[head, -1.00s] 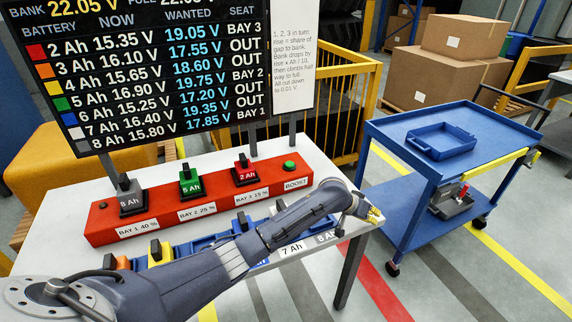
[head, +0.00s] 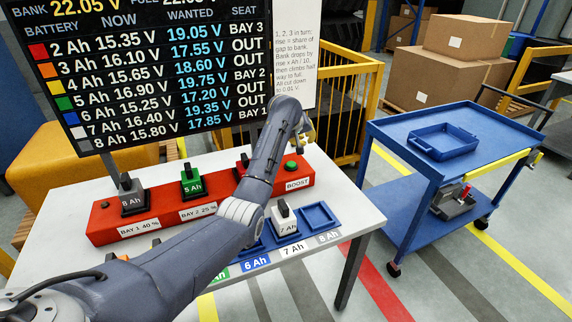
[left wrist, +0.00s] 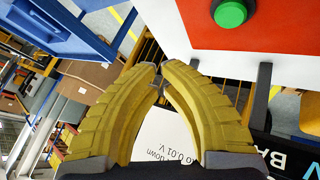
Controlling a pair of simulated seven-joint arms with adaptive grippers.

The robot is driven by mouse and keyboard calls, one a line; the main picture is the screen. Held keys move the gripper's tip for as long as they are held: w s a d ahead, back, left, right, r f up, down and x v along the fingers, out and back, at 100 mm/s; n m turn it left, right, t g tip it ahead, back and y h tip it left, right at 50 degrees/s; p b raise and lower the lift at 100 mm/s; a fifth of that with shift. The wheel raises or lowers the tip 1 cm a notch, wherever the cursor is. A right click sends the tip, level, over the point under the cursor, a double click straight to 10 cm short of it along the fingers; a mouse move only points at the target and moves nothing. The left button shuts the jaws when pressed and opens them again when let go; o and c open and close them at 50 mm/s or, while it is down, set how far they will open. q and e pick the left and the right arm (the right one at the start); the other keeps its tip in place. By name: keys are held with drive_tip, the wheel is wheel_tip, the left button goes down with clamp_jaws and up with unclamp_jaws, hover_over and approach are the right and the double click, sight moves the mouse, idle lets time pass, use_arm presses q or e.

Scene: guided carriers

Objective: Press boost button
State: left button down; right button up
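The green boost button (head: 291,165) is on the right end of the red charger box (head: 108,222), above the BOOST label. It also shows in the left wrist view (left wrist: 230,13), at the top right on a red and white surface. My left gripper (head: 308,137) is above and behind the button in the head view, apart from it. In the left wrist view its yellow fingers (left wrist: 160,72) have their tips together with nothing between them. A grey 8 Ah battery (head: 131,198) and a green 5 Ah battery (head: 192,185) stand in bays. My right gripper is out of view.
A readout board (head: 150,75) stands behind the box, with a white note (head: 293,60) beside it. My left arm hides much of the third bay. A white 7 Ah battery (head: 284,222) sits in front, beside an empty blue holder (head: 319,214). A blue cart (head: 470,130) stands right.

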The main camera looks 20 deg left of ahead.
use_arm(q)
drive_tip(key=a, duration=0.1)
drive_tip(key=a+r+n, duration=0.1)
drive_tip(key=a, duration=0.1)
drive_tip(key=a+n, duration=0.1)
drive_tip(key=a, duration=0.1)
drive_tip(key=shift+s+r+g+y, duration=0.2)
drive_tip(key=shift+s+g+y, duration=0.1)
drive_tip(key=shift+g, duration=0.1)
drive_tip(key=shift+d+f, duration=0.1)
drive_tip(key=shift+f, duration=4.3)
drive_tip(key=shift+f, duration=1)
drive_tip(key=shift+r, duration=1)
drive_tip(key=shift+r, duration=2.5)
